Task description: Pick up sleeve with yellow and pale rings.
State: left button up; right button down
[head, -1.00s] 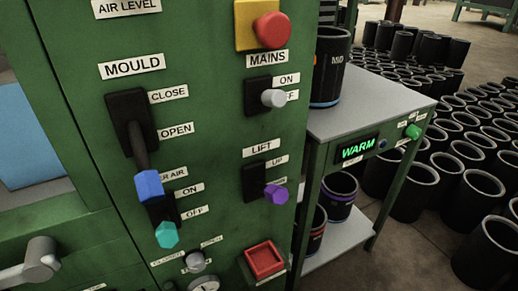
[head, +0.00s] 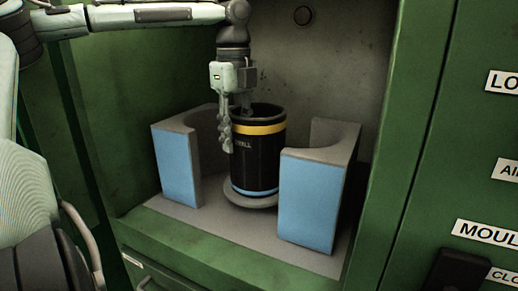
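A black sleeve (head: 262,158) with a yellow ring near its top and a pale blue ring near its bottom stands upright on a round grey plate (head: 250,201). It is between two mould halves with pale blue outer faces, one on the left (head: 176,165) and one on the right (head: 307,205). My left gripper (head: 236,125) comes from above at the sleeve's left rim. One finger hangs outside along the left wall; the other is at the sleeve's mouth, partly hidden. I cannot tell whether they press on the wall. My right gripper is not in view.
The green cabinet walls (head: 412,150) enclose the mould on both sides, with a grey back wall (head: 340,60). The grey chamber floor (head: 215,222) is bare in front. Labels and part of a dark lever (head: 458,272) show at the right edge.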

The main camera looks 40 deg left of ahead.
pick_arm(q)
notch_tip(320, 180, down, 5)
jog(key=shift+r, duration=0.1)
grip_shut()
dwell(0.6)
